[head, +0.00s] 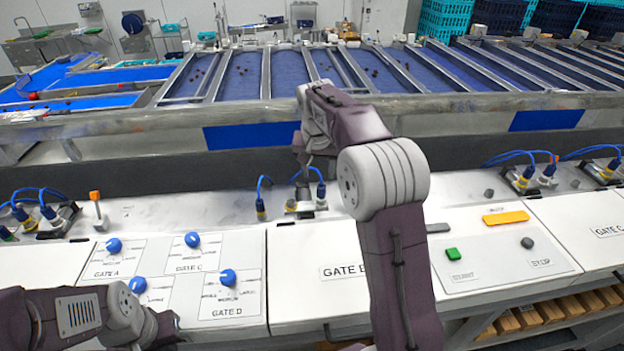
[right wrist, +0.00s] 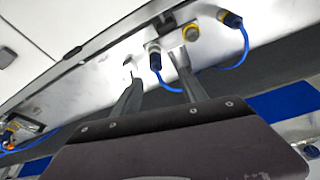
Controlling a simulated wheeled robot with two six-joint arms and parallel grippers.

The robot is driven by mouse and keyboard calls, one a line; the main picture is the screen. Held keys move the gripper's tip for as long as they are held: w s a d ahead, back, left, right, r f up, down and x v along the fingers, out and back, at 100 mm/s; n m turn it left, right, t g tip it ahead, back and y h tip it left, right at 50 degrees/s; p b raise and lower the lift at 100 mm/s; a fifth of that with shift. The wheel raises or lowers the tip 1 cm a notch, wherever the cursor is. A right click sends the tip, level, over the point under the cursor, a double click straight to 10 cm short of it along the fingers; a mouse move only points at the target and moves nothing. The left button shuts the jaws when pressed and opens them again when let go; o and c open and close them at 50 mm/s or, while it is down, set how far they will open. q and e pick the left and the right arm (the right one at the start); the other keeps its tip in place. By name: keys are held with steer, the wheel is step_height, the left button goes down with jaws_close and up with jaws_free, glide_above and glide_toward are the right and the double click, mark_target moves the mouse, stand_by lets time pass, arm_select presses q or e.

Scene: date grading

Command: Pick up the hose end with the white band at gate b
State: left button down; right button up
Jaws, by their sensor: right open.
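At gate B, two dark blue hose ends sit at the control panel's back edge. The left one (head: 261,207) also shows at upper right in the right wrist view (right wrist: 232,19). The right one (head: 321,190) shows in the right wrist view (right wrist: 155,58) between the open finger tips, with a pale part at its tip. I cannot tell for sure which end has the white band. My right gripper (right wrist: 155,70) is open and empty, pointing down at gate B; my arm partly hides it in the head view. My left arm is at lower left; its fingers are not clear.
A yellow fitting (right wrist: 190,32) stands between the two hose ends. Blue knobs (head: 228,277) are on the panel at left. A green button (head: 452,254) and an orange bar (head: 505,218) are at right. More blue hoses (head: 45,205) stand at the neighbouring gates.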

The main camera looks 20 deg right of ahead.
mark_target(321, 187)
steer(key=p+x, duration=0.1)
steer(key=x, duration=0.3)
steer(key=shift+w+d+p, duration=0.1)
steer(key=shift+d+p, duration=0.1)
steer(key=shift+p, duration=0.15)
steer(key=f+p, duration=0.3)
steer(key=f, duration=0.1)
steer(key=shift+d+f, duration=0.1)
steer(key=shift+d, duration=0.2)
steer(key=shift+d+f, duration=0.1)
steer(key=shift+f, duration=0.1)
steer(key=shift+w+f, duration=0.15)
steer(key=shift+w, duration=0.05)
steer(key=shift+c, duration=0.2)
steer(key=shift+w, duration=0.15)
steer(key=c, duration=1)
arm_select(q)
steer(key=r, duration=0.5)
steer(key=shift+s+d, duration=0.1)
steer(key=shift+s, duration=0.15)
arm_select(e)
jaws_close()
